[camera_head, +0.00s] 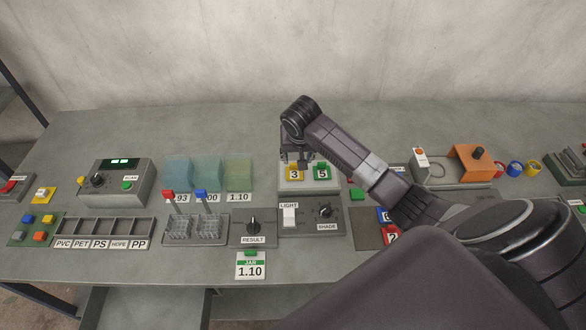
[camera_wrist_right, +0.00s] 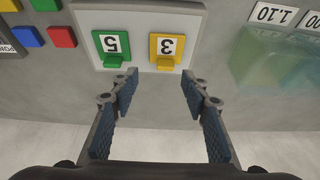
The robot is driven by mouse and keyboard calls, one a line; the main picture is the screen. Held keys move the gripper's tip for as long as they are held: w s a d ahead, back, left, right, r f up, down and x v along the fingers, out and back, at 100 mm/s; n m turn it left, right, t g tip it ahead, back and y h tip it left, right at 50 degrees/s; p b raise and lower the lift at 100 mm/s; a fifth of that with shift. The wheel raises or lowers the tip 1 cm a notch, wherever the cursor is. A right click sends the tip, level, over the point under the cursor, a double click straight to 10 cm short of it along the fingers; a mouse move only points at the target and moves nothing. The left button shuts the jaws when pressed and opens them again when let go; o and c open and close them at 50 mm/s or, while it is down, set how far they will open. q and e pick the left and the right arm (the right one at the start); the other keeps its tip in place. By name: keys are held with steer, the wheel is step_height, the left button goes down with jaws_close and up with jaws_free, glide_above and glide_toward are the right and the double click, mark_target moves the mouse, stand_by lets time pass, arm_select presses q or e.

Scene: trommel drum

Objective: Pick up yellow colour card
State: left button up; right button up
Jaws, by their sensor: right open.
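The yellow colour card (camera_head: 294,174), marked 3, lies on a light panel (camera_head: 296,188) near the table's middle. A green card (camera_head: 322,173), marked 5, lies just right of it. My right gripper (camera_head: 299,157) is above and behind the cards, pointing down. In the right wrist view, my right gripper (camera_wrist_right: 160,86) is open and empty. The yellow card (camera_wrist_right: 167,50) is ahead of the fingertips, nearer the right finger. The green card (camera_wrist_right: 112,47) is ahead of the left finger. Both cards are apart from the fingers. My left gripper is not in view.
A box with a light switch and shade knob (camera_head: 325,211) stands in front of the panel. Translucent blocks (camera_head: 208,172) and a result box (camera_head: 254,229) stand left. An orange device (camera_head: 474,162) is at right. My right arm hides part of the table.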

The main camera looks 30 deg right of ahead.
mark_target(294, 164)
steer(key=shift+f, duration=0.25)
steer(key=shift+w+f, duration=0.25)
steer(key=shift+f, duration=0.05)
steer(key=x, duration=0.1)
steer(key=p+x, duration=0.1)
steer(key=x, duration=0.2)
steer(key=shift+w+a, duration=0.2)
steer(key=shift+a, duration=0.1)
steer(key=shift+d+f, duration=0.1)
steer(key=shift+f, duration=0.2)
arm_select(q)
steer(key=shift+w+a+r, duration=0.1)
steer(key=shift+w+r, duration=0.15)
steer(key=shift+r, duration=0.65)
arm_select(e)
steer(key=shift+w, duration=0.1)
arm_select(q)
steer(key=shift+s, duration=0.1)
arm_select(e)
steer(key=shift+c, duration=1)
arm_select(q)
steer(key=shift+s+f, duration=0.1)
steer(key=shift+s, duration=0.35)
arm_select(e)
steer(key=c, duration=0.8)
steer(key=shift+r, duration=0.1)
